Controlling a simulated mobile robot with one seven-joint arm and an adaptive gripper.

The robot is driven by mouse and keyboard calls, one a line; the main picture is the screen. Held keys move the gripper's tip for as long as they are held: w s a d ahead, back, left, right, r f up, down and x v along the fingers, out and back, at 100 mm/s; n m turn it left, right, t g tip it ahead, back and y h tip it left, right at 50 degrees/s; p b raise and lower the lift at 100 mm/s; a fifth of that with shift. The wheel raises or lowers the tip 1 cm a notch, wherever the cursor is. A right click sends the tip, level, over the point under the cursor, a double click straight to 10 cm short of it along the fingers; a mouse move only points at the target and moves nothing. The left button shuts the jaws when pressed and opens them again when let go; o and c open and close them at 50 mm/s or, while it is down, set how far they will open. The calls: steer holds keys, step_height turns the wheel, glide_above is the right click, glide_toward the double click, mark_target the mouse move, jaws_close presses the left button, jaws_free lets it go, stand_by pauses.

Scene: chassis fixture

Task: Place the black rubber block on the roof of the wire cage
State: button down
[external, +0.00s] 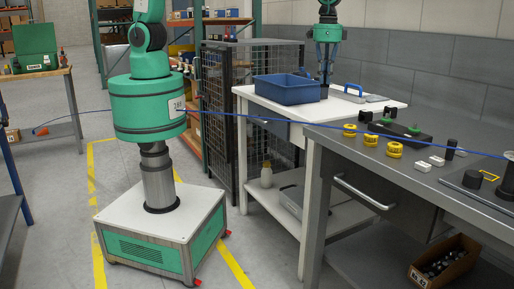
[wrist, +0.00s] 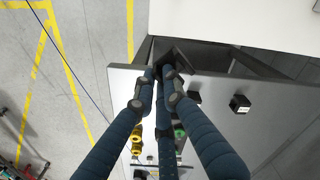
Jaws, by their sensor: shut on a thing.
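My gripper (external: 324,88) hangs down at the upper right in the external view, by the right end of the blue bin. In the wrist view its blue jointed fingers (wrist: 166,76) come together on a dark piece. That piece looks like the black rubber block (wrist: 164,69), but the fingers hide most of it. The wire cage (external: 252,90) is a tall black mesh enclosure left of and behind the white table in the external view. Its roof (external: 250,42) is seen nearly edge-on. My gripper is to the right of the cage, apart from it.
A blue bin (external: 288,89) stands on the white table (external: 270,112). The grey bench (external: 340,150) holds yellow knobs (external: 394,150) and several black parts. A thin blue cable (external: 275,119) crosses the scene. An orange-framed shelf (external: 200,30) stands behind the cage.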

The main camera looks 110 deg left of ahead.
steer(key=s+a+f, duration=0.3)
steer(key=s+a, duration=0.2)
steer(key=a, duration=0.5)
steer(key=s+a+r+n+p, duration=0.1)
steer(key=s+a+r+p, duration=0.25)
steer(key=a, duration=0.85)
steer(key=s+a+r+n+p, duration=0.25)
steer(key=s+a, duration=0.25)
steer(key=a, duration=0.8)
steer(key=s+a+r+n+p, duration=0.1)
steer(key=s+a+r+p, duration=0.25)
steer(key=a, duration=0.85)
steer(key=s+a+r+n+p, duration=0.2)
steer(key=s+a+r+p, duration=0.2)
steer(key=s+a, duration=0.9)
steer(key=s+a+r+n+p, duration=0.2)
steer(key=s+a+r+p, duration=0.2)
steer(key=s+a, duration=0.9)
steer(key=s+r, duration=0.1)
steer(key=s, duration=0.2)
steer(key=shift+s+r, duration=0.25)
steer(key=shift+r, duration=0.1)
steer(key=shift+a, duration=0.15)
